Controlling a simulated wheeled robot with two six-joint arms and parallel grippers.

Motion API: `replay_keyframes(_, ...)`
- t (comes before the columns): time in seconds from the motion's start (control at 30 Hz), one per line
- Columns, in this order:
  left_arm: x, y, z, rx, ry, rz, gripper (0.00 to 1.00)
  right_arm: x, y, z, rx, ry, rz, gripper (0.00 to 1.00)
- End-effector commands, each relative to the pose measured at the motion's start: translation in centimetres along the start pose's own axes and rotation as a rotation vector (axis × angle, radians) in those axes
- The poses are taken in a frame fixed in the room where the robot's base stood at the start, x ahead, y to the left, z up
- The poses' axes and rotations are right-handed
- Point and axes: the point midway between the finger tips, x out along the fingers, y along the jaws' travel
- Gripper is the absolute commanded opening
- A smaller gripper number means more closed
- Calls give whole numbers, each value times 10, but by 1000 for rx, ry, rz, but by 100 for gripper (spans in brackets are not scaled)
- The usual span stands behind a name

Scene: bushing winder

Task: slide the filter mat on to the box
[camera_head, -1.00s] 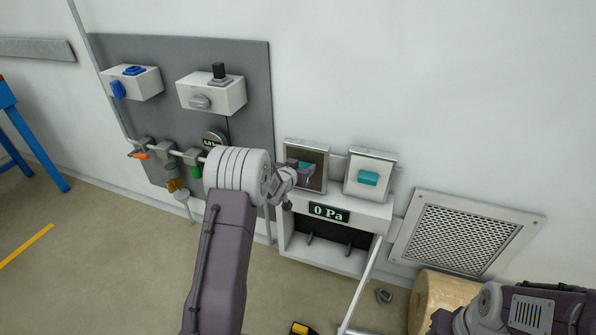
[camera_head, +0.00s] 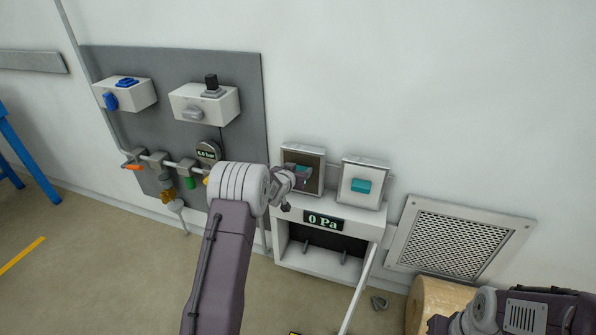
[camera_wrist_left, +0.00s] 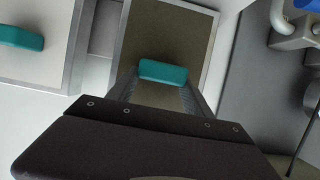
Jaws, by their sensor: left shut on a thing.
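A brown filter mat (camera_head: 290,157) in a grey frame stands upright above the white box (camera_head: 283,247), by the wall. It also fills the upper middle of the left wrist view (camera_wrist_left: 170,35). My left gripper (camera_head: 303,173) is at its face, shut on its teal handle (camera_wrist_left: 163,70). In the head view the gripper partly covers the handle and lower mat. A white filter mat (camera_head: 370,195) with a teal handle (camera_head: 361,186) stands beside it on the right. The box has a "0 Pa" display (camera_head: 323,222) and an open dark front.
A grey panel (camera_head: 150,65) with switch boxes, a pipe and a gauge (camera_head: 207,152) is on the wall to the left. A wall grille (camera_head: 460,238) and a tan roll (camera_head: 438,306) are to the right. A pale bar (camera_head: 358,290) slants in front of the box.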

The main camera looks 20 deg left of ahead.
Motion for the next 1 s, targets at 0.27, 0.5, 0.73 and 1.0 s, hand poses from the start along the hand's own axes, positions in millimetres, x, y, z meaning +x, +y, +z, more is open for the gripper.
replay_keyframes(0.27,2,0,4,0,2,0,0,4,0,0,0,0,0,44)
replay_keyframes(0.5,2,0,5,0,3,0,76,5,0,0,0,0,0,44)
replay_keyframes(0.73,2,0,6,0,1,0,84,5,0,0,0,0,0,44)
replay_keyframes(1.0,2,0,7,0,-1,0,100,5,0,0,0,0,0,44)
